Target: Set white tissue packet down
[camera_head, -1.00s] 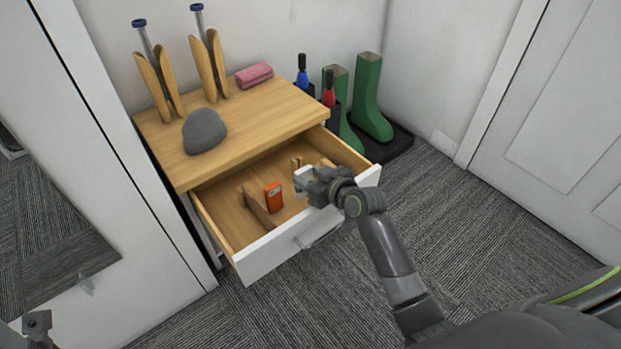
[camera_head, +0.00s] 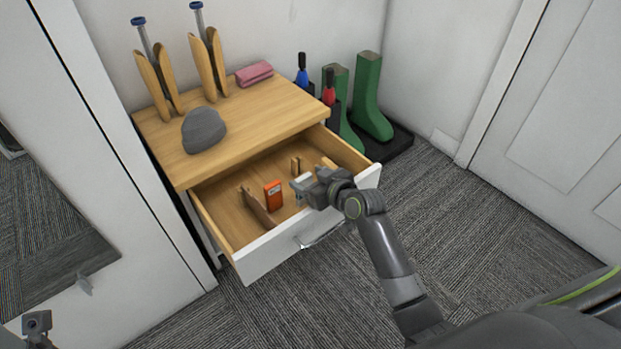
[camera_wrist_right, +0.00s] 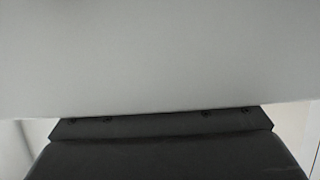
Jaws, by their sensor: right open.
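The white tissue packet (camera_head: 302,181) shows as a small pale block at the fingers of my right gripper (camera_head: 306,187), inside the open drawer (camera_head: 232,222). The gripper is open around or right beside it and hides part of it. I cannot tell whether the packet touches the drawer floor.
A small wooden piece (camera_head: 296,165) lies behind the gripper. On the cabinet top are a grey cap (camera_head: 204,131), a pink cloth (camera_head: 254,74) and shoe trees (camera_head: 209,62). Green boots (camera_head: 370,98) stand right.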

